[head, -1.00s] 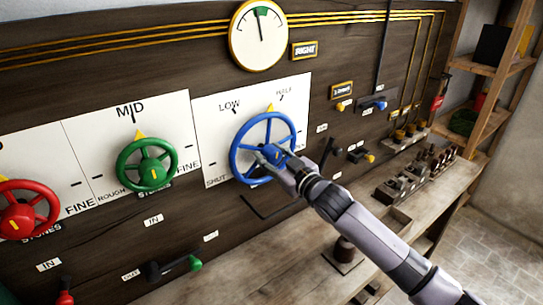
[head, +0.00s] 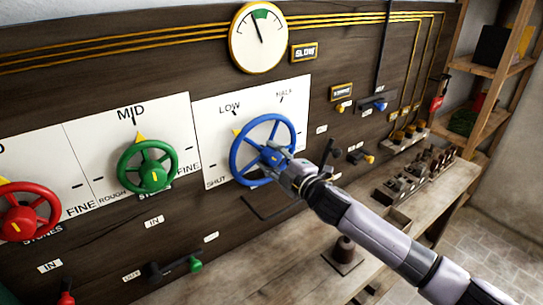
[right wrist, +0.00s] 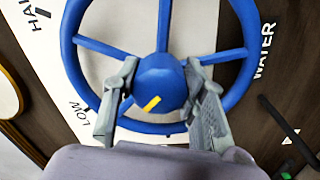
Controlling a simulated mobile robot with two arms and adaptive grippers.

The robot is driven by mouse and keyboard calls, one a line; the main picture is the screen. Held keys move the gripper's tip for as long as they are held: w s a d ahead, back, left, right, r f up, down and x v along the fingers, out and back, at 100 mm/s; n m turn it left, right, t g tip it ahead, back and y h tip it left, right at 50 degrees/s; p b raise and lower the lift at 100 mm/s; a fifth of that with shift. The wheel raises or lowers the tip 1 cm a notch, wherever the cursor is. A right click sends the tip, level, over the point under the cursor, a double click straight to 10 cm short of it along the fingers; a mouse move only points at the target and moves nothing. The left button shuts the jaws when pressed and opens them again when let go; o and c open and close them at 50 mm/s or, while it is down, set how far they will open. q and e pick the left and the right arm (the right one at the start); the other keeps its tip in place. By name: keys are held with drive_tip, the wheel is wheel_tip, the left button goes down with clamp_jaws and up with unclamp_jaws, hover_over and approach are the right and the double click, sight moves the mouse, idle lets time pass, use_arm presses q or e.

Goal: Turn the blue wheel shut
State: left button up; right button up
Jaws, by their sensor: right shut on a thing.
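The blue wheel (head: 234,158) is mounted on a white scale plate (head: 210,118) marked SHUT, LOW and HALF. In the head view its yellow pointer (head: 237,132) stands just below LOW, between LOW and SHUT. My right gripper (head: 279,159) is at the wheel's middle. In the right wrist view the wheel's blue hub (right wrist: 158,75) sits between the two fingers of my right gripper (right wrist: 160,68), which is shut on it. The fingers reach in between the spokes. My left gripper is not in view.
A green wheel (head: 148,174) and a red wheel (head: 16,222) are to the left. A round gauge (head: 258,38) hangs above, beside a sign (head: 304,51) reading SLOW. A wooden bench (head: 255,275) runs below the panel, with small parts on it.

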drive_tip(key=n, duration=0.4)
drive_tip(key=shift+n+p, duration=0.3)
drive_tip(key=shift+p, duration=0.05)
drive_tip(key=n, duration=0.4)
drive_tip(key=shift+f+p, duration=0.1)
drive_tip(key=shift+p, duration=0.2)
drive_tip(key=shift+n, duration=0.4)
drive_tip(key=o, duration=1.2)
drive_tip(key=shift+c, duration=0.2)
drive_tip(key=v, duration=1.2)
drive_tip(key=shift+d, duration=0.1)
